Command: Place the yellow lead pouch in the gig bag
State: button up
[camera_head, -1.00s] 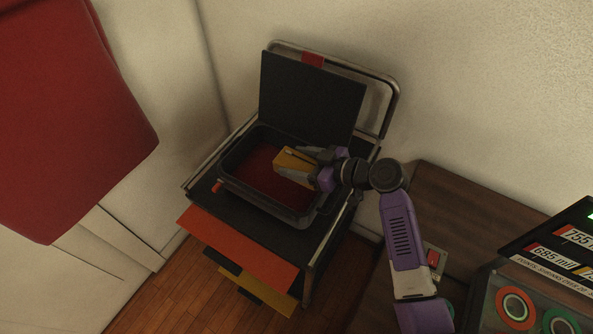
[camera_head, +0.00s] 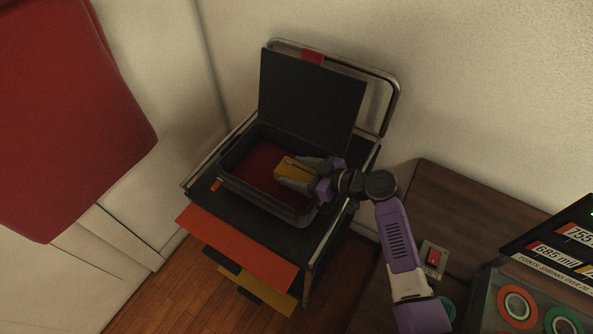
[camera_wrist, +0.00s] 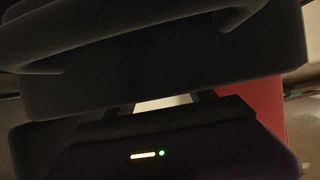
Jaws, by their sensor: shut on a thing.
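The yellow lead pouch (camera_head: 290,167) is held in my gripper (camera_head: 296,176), which is shut on it. The gig bag (camera_head: 232,188) is an open black case with a red lining and its lid (camera_head: 311,98) raised at the back. The pouch and gripper are over the right part of the bag's opening; I cannot tell whether the pouch touches the lining. The wrist view is dark and shows mostly the wrist body and dark grey shapes close up; the pouch is not clearly visible there.
A metal frame (camera_head: 394,100) rises behind the lid. Red cloth (camera_head: 70,120) hangs at left.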

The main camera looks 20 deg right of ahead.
jog(key=shift+f+b, duration=0.35)
jog(key=shift+b, duration=0.1)
jog(key=o, duration=1.5)
jog(key=shift+c, duration=0.2)
jog(key=shift+r+p, duration=0.55)
jog(key=shift+p, duration=0.2)
jog(key=p+v, duration=0.3)
jog(key=v, duration=0.9)
